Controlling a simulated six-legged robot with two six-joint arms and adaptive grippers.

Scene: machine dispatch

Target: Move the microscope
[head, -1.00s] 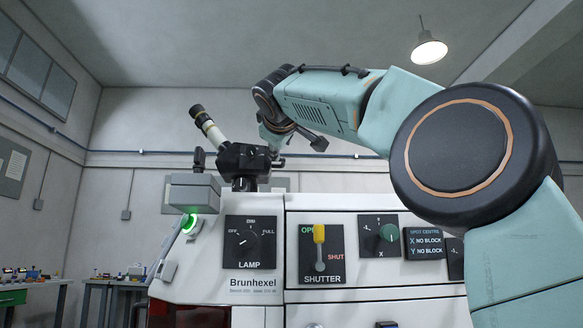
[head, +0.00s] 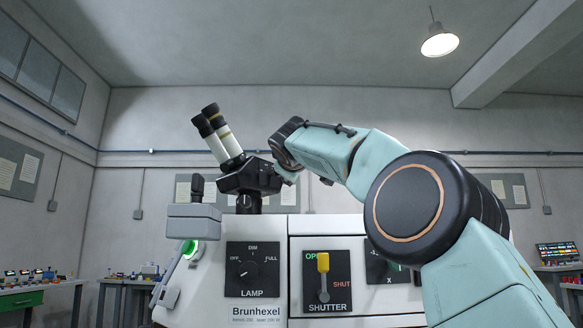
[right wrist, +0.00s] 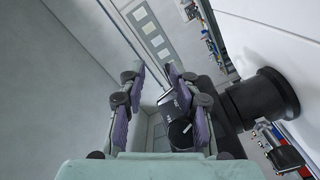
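The microscope (head: 246,175) has a black body and two white tubes with black eyepieces, tilted up to the left. It stands on a short black post on top of the white Brunhexel machine (head: 372,239). In the head view my right gripper (head: 290,170) is at the right side of the microscope body, its fingers largely hidden. In the right wrist view the fingers of my right gripper (right wrist: 155,98) are apart. A black part with a round knob, apparently the microscope body (right wrist: 176,132), lies beside the right-hand finger; contact is unclear. My left gripper is out of view.
A grey box (head: 193,222) sits left of the microscope. Benches with small items stand far left and right. Space above the microscope is clear.

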